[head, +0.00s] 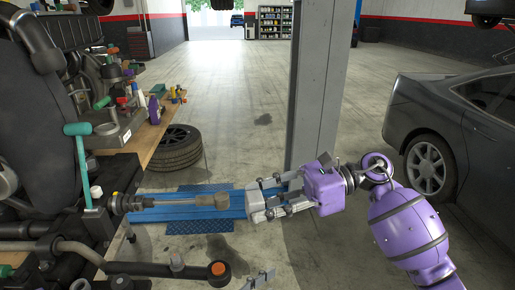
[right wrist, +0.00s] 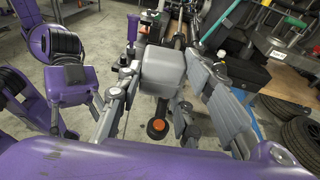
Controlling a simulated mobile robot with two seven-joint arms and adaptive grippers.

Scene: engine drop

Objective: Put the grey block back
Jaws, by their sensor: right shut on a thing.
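The grey block (right wrist: 162,70) is a pale, smooth, rounded box between the fingers of my right gripper (right wrist: 165,88) in the right wrist view. In the head view my right gripper (head: 262,201) reaches left from the purple arm and is shut on the block (head: 256,200), mostly hidden by the fingers. It is held in the air, right of a rod with a tan end, over the blue lift plate. Fingertips of my left gripper (head: 259,279) show at the bottom edge of the head view; their opening is unclear.
A cluttered wooden workbench (head: 170,115) with tools and bottles stands at the left. A teal-headed hammer (head: 80,150) is near it. A tyre (head: 177,148) lies on the floor. A grey post (head: 317,80) stands behind my right gripper, and a dark car (head: 460,120) is at the right.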

